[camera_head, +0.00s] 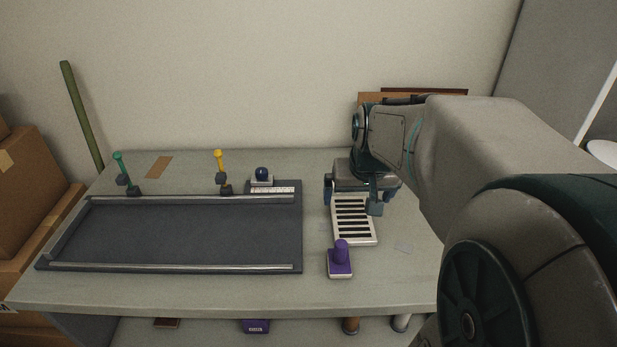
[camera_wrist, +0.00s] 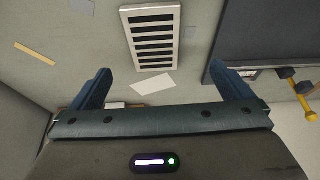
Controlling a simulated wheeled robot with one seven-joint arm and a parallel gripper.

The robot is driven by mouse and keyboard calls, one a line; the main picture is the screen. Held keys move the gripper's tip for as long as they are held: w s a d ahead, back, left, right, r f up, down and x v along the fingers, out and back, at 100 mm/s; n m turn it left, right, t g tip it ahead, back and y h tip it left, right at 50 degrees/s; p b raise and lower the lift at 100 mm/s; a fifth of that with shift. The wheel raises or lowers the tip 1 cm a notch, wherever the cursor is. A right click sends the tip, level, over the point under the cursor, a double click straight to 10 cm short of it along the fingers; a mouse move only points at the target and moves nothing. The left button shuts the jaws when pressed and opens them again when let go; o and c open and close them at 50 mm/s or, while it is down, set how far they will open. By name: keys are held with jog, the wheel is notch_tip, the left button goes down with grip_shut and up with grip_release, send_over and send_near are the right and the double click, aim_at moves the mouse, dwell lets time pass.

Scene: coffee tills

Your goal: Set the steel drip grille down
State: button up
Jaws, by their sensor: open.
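The steel drip grille (camera_head: 341,238), a pale frame with dark slots, lies on the grey table right of the dark tray. The wrist view also shows the grille (camera_wrist: 125,22), beyond my fingertips. My gripper (camera_head: 351,203) is open and empty. It hangs at the grille's far end, with its fingers apart. In the wrist view my gripper (camera_wrist: 166,80) has nothing between its fingers. My wrist hides part of the table behind the grille.
The railed dark tray (camera_head: 180,235) fills the table's left and middle. A purple-knobbed block (camera_head: 340,262) stands just in front of the grille. Green (camera_head: 121,168) and yellow (camera_head: 220,165) levers and a blue-knobbed block (camera_head: 262,178) stand along the back. Flat paper (camera_head: 403,247) lies at right.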

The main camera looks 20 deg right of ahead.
jog(key=w+d+f, duration=0.1)
jog(key=w+d, duration=0.1)
send_near(352, 217)
jog(key=shift+s+f+b, duration=0.1)
jog(key=shift+f+b, duration=0.2)
jog(key=shift+f, duration=0.55)
jog(key=shift+x, duration=3.2)
jog(key=shift+w, duration=0.2)
jog(key=shift+r, duration=0.1)
jog(key=c, duration=1.2)
jog(key=shift+c, duration=0.2)
jog(key=shift+r, duration=0.1)
